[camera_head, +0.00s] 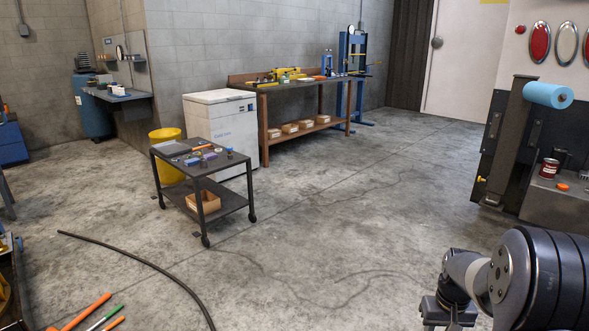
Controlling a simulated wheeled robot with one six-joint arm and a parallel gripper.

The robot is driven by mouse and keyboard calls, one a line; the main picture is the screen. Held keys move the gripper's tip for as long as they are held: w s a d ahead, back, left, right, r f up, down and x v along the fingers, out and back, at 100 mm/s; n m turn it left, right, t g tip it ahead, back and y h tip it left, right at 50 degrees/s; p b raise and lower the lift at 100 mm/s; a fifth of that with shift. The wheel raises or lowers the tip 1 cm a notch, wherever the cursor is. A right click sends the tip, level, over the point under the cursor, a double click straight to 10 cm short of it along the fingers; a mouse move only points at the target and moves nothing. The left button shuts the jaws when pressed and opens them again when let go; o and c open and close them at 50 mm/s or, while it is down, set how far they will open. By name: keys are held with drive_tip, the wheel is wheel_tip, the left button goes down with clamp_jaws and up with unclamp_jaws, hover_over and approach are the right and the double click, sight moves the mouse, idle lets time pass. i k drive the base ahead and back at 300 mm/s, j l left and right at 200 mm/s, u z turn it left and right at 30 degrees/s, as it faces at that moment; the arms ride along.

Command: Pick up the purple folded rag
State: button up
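A small purple-blue patch (192,161) lies on the top of the dark rolling cart left of centre. It may be the purple folded rag, but it is too small for me to tell its folds. My gripper (449,315) is at the lower right, at the end of my arm, far from the cart. It is partly cut off by the bottom edge, and its fingers do not show clearly. I see nothing held in it.
The cart (219,214) also carries other small items and has a cardboard box (204,202) on its lower shelf. A yellow bin (167,137) and white chest (229,128) stand behind it. A black hose (150,262) lies on the floor. The middle floor is clear.

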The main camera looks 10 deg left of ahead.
sight(209, 156)
drive_tip(key=i+j+u, duration=0.15)
drive_tip(key=i+u, duration=0.15)
drive_tip(key=i, duration=0.4)
drive_tip(key=i+u, duration=0.25)
drive_tip(key=i, duration=0.45)
drive_tip(key=i+l+u, duration=0.15)
drive_tip(key=i+u, duration=0.15)
drive_tip(key=i, duration=1.3)
drive_tip(key=i+u, duration=0.15)
drive_tip(key=i, duration=0.8)
drive_tip(key=i+u, duration=0.3)
drive_tip(key=i, duration=0.2)
drive_tip(key=i+l+u, duration=0.1)
drive_tip(key=i+u, duration=0.15)
drive_tip(key=i, duration=0.2)
drive_tip(key=i+l+u, duration=0.3)
drive_tip(key=i, duration=0.2)
drive_tip(key=j, duration=0.1)
